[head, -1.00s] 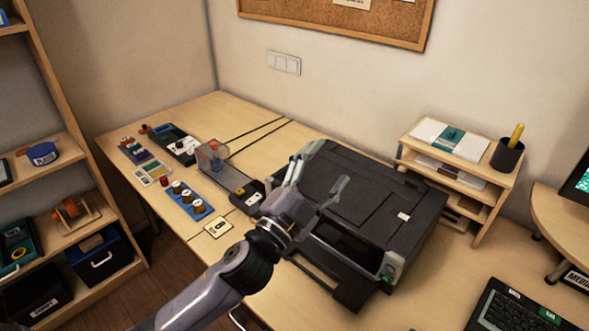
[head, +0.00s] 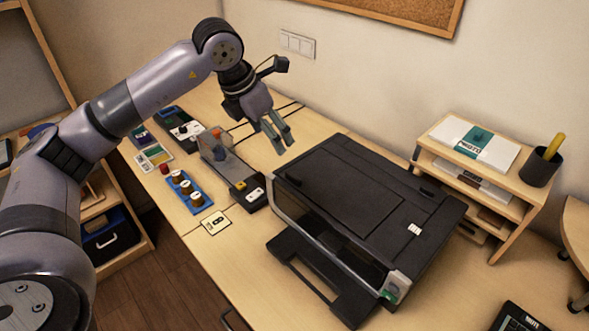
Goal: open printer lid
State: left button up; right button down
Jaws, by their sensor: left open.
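The black printer (head: 375,240) stands on the wooden desk right of the middle of the head view. Its flat lid (head: 350,190) is down on the body. A small white label (head: 414,229) sits on its right part, and a panel with a green mark (head: 396,285) is at the front right corner. The front output tray (head: 310,275) sticks out toward me. My left gripper (head: 282,140) is open and empty, fingers pointing down, above the desk behind the printer's left back corner and apart from it. My right gripper is not in view.
A wooden paper organizer (head: 480,175) with a pen cup (head: 541,165) stands to the right. A shelf (head: 130,262) is at the left.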

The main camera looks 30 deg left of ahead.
aim_at(293, 175)
pick_arm(q)
jog(key=p+x, duration=0.3)
jog(key=x, duration=1.3)
jog(key=shift+s+a, duration=0.1)
jog(key=shift+s, duration=0.05)
jog(key=shift+w+f, duration=0.2)
jog(key=shift+f, duration=0.4)
jog(key=shift+c, duration=0.4)
grip_shut()
